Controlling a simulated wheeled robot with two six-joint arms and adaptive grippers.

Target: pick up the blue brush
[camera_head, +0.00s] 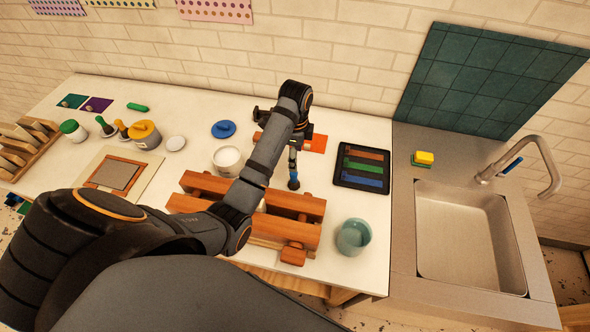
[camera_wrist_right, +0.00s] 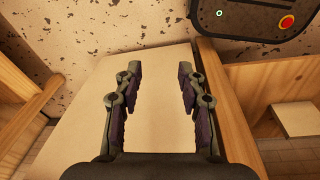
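The blue brush (camera_head: 293,169) is upright below my left gripper (camera_head: 293,146) in the head view, right of the middle of the table. Its upper end meets the gripper, and its dark blue end points down. My left arm and wrist hide much of the fingers, so I cannot tell whether they are shut on the brush. I also cannot tell whether its lower end touches the table. My right gripper (camera_wrist_right: 155,90) is open and empty in the right wrist view. It is outside the head view, and no brush shows near it.
A black tray (camera_head: 338,181) with coloured bars lies right of the brush. A wooden rack (camera_head: 290,232) and a teal cup (camera_head: 353,237) stand nearer. A white tub (camera_head: 227,160) and blue lid (camera_head: 223,129) are to the left. A sink (camera_head: 468,240) is far right.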

